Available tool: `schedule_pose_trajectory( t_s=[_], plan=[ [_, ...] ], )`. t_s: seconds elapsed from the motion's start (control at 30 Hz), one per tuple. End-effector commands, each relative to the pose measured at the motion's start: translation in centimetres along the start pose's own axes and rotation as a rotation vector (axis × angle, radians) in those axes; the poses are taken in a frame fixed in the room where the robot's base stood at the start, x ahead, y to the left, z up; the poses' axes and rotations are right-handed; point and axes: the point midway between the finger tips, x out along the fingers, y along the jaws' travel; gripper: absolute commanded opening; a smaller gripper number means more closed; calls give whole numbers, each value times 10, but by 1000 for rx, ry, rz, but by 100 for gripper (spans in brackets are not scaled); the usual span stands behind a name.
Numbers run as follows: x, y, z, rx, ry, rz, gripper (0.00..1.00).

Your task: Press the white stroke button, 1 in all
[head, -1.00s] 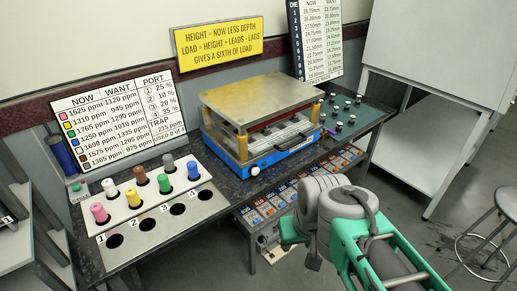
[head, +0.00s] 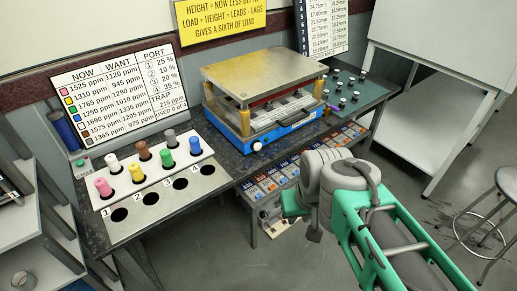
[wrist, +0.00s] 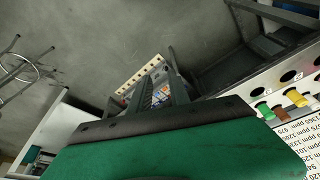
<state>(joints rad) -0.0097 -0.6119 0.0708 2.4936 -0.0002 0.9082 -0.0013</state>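A small round white button (head: 257,146) sits at the left front of the blue base of the press (head: 290,133) on the dark bench, in the head view. The press has a metal top plate on brass-coloured posts and a black handle at the front. In the head view my gripper is mostly hidden behind my arm; a green part of it (head: 291,205) shows below and right of the press, apart from the button. In the wrist view my gripper (wrist: 161,88) shows two dark fingers with a gap between them, open and empty. The button cannot be made out there.
Left on the bench, a white rack (head: 150,182) holds several coloured cylinders above numbered holes. A small green button (head: 80,162) is at the far left. A teal board (head: 345,95) with dark knobs lies right of the press. Labelled bins (head: 270,183) hang below. A stool (head: 507,185) stands right.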

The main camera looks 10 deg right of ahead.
Motion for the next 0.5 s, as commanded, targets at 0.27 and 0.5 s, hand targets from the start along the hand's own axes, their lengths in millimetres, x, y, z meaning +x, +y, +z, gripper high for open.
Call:
schedule_pose_trajectory(
  t_s=[0.27, 0.5],
  plan=[
    [0, 0, 0, 0, 0, 0, 0],
    [0, 0, 0, 0, 0, 0, 0]
  ],
)
